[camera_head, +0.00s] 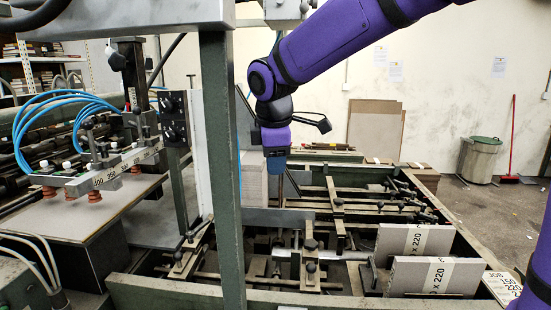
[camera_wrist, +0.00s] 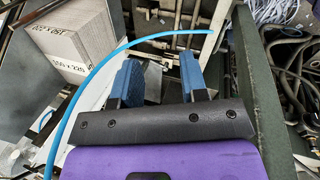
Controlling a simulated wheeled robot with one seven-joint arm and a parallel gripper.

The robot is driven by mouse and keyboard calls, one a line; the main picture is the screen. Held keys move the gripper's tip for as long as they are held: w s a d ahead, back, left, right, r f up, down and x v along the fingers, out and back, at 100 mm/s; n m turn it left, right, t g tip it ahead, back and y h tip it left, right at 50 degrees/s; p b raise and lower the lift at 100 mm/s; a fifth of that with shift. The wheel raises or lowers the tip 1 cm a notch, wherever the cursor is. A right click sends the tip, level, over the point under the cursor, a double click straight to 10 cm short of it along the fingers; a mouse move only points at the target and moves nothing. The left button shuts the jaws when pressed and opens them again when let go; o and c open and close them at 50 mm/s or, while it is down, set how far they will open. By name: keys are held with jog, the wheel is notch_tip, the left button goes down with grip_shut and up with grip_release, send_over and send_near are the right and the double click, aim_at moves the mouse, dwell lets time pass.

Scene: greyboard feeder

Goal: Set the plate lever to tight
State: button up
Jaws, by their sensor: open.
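My gripper (camera_head: 277,168) points down over the feeder, beside a stack of grey boards. In the wrist view its two blue fingers (camera_wrist: 163,75) stand apart with nothing held between them. Several black-knobbed clamps and handles sit on the feeder's bars, including one with a black knob (camera_head: 310,245) at the front and one (camera_head: 337,202) farther back. A thin dark rod (camera_head: 292,183) slants just right of the gripper. I cannot tell which of these is the plate lever or how it is set.
A green post (camera_head: 220,150) stands left of the gripper. The grey board stack (camera_head: 254,178) is close by; a labelled stack (camera_wrist: 75,35) shows in the wrist view. A blue hose (camera_wrist: 105,54) curves past the fingers. Labelled grey blocks (camera_head: 433,275) lie at right.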

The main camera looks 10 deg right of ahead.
jog(key=shift+s, duration=0.1)
jog(key=n+g+y, duration=0.1)
jog(key=n+y, duration=0.1)
jog(key=n, duration=0.7)
send_near(205, 221)
jog(key=x, duration=1)
grip_shut()
